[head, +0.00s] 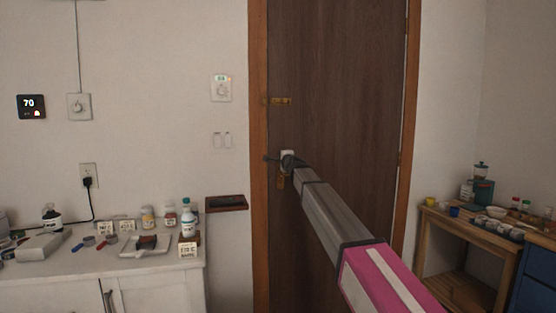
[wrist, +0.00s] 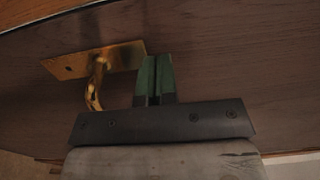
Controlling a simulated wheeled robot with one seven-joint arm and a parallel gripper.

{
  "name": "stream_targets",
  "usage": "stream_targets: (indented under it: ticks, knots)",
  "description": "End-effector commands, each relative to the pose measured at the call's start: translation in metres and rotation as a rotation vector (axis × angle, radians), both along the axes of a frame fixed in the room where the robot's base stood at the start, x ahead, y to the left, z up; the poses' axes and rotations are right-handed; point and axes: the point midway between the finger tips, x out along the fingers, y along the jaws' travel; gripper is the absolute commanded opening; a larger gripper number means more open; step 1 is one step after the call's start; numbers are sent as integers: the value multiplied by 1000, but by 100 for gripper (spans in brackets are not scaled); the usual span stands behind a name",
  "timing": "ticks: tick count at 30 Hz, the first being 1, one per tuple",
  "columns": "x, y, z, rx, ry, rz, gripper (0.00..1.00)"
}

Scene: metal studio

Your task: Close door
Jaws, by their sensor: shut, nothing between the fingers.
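The dark brown wooden door (head: 345,90) stands in or nearly in its orange-brown frame (head: 258,130). I cannot tell whether it is fully shut. My arm reaches up to the door's left side, and my gripper (head: 286,160) is by the brass handle (head: 281,182), partly hiding it. In the wrist view, my gripper (wrist: 154,78) has its green fingers together with nothing between them. The brass plate and handle (wrist: 95,80) lie just left of the fingers, close to the door face (wrist: 230,60). Whether the fingertips touch the door is unclear.
A brass fitting (head: 280,101) sits higher on the door's left edge. A white cabinet (head: 150,285) with bottles and small items stands at left, with a small dark shelf (head: 226,203) near the frame. A wooden table (head: 455,225) stands at right.

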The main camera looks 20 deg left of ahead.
Motion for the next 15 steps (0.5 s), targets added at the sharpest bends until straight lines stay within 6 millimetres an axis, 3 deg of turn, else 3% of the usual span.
stream_targets:
  ticks: [1, 6, 15]
  knots:
    - [-17, -9, -2, 0, 0, 0, 0]
    - [-49, -29, -3, -2, 3, 1, 0]
    - [-83, -51, -3, -2, 3, 0, 0]
